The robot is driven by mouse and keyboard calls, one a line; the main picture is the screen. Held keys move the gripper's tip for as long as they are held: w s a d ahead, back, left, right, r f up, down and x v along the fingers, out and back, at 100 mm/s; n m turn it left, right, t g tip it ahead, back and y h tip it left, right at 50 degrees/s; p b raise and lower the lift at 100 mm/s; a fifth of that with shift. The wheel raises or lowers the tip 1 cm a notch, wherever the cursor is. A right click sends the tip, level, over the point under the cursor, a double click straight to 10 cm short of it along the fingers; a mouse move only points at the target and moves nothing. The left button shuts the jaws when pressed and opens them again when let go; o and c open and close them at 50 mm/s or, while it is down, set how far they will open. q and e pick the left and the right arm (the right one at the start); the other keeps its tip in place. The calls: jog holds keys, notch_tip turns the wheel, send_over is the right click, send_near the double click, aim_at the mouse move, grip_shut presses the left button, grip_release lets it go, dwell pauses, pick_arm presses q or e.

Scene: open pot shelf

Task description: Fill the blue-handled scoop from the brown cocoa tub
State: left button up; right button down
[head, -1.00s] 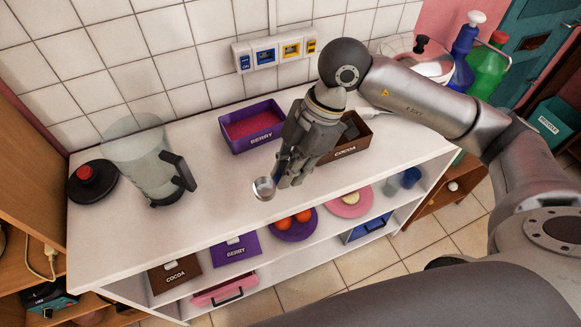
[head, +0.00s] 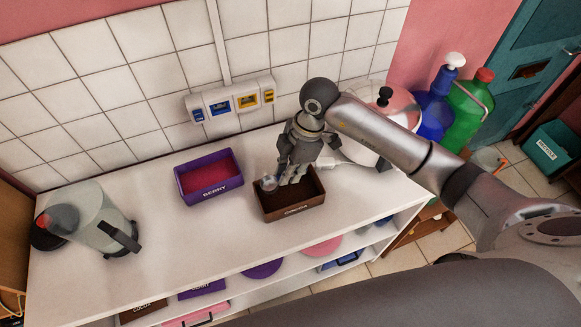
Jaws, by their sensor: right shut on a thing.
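The brown cocoa tub (head: 292,213) stands on the white counter, right of the purple berry tub. My right gripper (head: 290,178) is over the tub's back left part, pointing down, shut on the scoop. The scoop's shiny metal bowl (head: 269,183) shows at the tub's left rim. Its handle is hidden by the fingers, and I cannot tell whether the bowl holds any powder. My left gripper is not in view.
The purple berry tub (head: 209,178) with red contents stands close on the left. A clear jug (head: 92,220) with a black handle stands at the counter's left end. A lidded pot (head: 384,118) and blue and green bottles are at the right. The front middle counter (head: 200,245) is clear.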

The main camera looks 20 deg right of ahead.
jog(key=shift+f, duration=0.45)
jog(key=shift+f+b, duration=0.35)
jog(key=shift+b, duration=0.2)
notch_tip(320, 180, down, 3)
jog(key=shift+d+r+b, duration=0.1)
jog(key=shift+d+b, duration=0.05)
jog(key=shift+b, duration=1.1)
jog(key=shift+f+b, duration=0.3)
jog(key=shift+f, duration=0.25)
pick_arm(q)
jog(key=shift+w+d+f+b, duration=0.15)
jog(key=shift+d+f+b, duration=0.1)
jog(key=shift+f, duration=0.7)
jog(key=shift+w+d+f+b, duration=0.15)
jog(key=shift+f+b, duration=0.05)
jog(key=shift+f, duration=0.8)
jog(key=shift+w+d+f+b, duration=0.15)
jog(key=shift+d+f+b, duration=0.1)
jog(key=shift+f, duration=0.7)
pick_arm(e)
jog(key=shift+f, duration=1.25)
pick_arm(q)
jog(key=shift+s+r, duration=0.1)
pick_arm(e)
jog(key=shift+r, duration=0.1)
